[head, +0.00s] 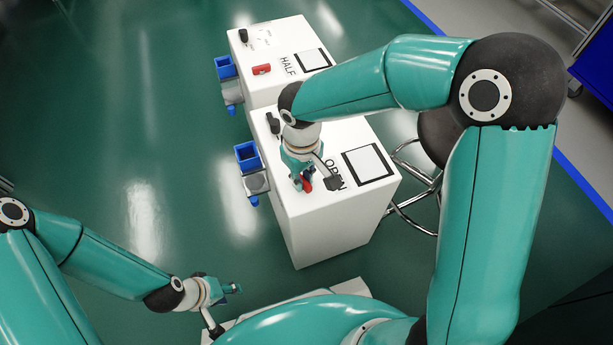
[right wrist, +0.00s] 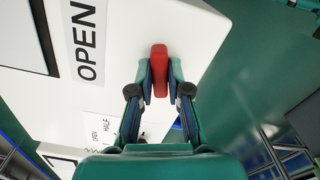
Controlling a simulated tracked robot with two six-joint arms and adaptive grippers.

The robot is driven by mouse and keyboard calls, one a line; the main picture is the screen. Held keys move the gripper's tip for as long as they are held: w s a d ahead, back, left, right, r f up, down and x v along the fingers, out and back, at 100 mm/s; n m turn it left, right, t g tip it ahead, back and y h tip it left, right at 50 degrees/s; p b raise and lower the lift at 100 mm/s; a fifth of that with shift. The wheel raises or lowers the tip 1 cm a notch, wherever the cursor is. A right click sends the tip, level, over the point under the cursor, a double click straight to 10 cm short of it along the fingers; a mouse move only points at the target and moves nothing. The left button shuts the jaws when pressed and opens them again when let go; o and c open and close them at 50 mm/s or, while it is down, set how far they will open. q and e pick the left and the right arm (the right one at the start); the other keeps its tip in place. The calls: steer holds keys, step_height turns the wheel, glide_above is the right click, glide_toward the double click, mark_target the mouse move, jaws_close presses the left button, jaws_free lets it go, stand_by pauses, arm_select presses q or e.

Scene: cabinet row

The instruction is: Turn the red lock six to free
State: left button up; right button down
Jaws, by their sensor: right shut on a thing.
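The red lock (right wrist: 159,70) is a red handle on the white cabinet top (right wrist: 128,30), beside the printed word OPEN. My right gripper (right wrist: 160,80) is shut on it, with one finger on each side. In the head view the red lock (head: 307,184) shows only in part below my right gripper (head: 300,178), on the near white cabinet (head: 330,225). My left gripper (head: 236,289) is at the lower left, away from the cabinets; its fingers are too small to tell open from shut.
A second white cabinet (head: 262,93) with a red handle (head: 261,70) and the word HALF stands behind. Blue bins (head: 247,157) are on the cabinets' left sides. A stool (head: 437,135) stands at the right, partly behind my right arm. The green floor at left is clear.

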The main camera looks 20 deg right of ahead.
steer(key=m, duration=0.3)
steer(key=shift+w+a+r+b, duration=0.1)
steer(key=shift+w+b, duration=0.15)
steer(key=shift+b, duration=0.1)
steer(key=shift+m, duration=0.4)
steer(key=c, duration=1.1)
jaws_free()
steer(key=shift+s, duration=0.1)
step_height(320, 180, up, 12)
steer(key=shift+f, duration=0.1)
